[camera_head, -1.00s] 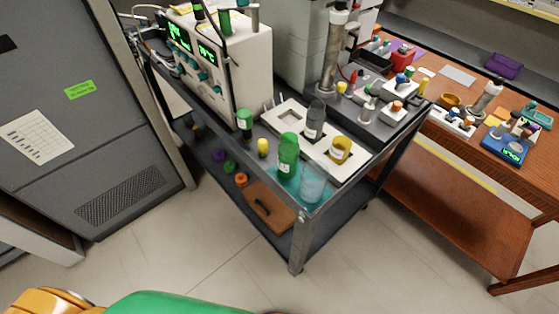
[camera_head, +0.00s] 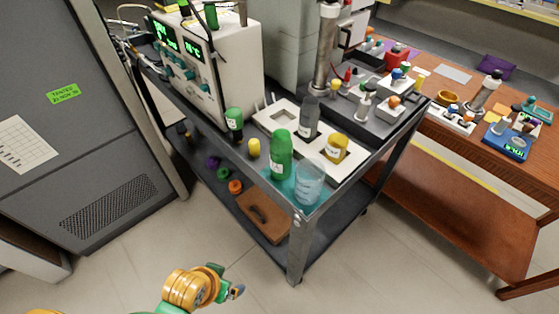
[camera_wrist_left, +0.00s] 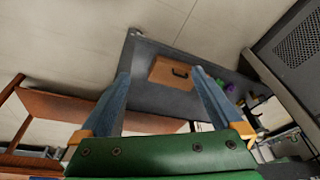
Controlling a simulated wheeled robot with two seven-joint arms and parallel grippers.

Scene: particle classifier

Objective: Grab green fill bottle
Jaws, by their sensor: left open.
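A tall green bottle (camera_head: 281,150) with a white label stands upright near the front corner of the cart's top. A shorter dark bottle with a green cap (camera_head: 234,117) stands behind it to the left. My left gripper (camera_head: 237,291) is low at the bottom of the head view, below the cart top and well away from the green bottle. In the left wrist view its two blue fingers (camera_wrist_left: 163,82) are spread apart with nothing between them. The green bottle cannot be made out in that view. My right gripper is not in view.
A clear beaker (camera_head: 308,183) stands right beside the green bottle. A yellow-capped vial (camera_head: 253,147), a white tray (camera_head: 275,116) and a yellow jar (camera_head: 337,147) are close by. A brown case (camera_head: 262,216) lies on the lower shelf. The floor before the cart is clear.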

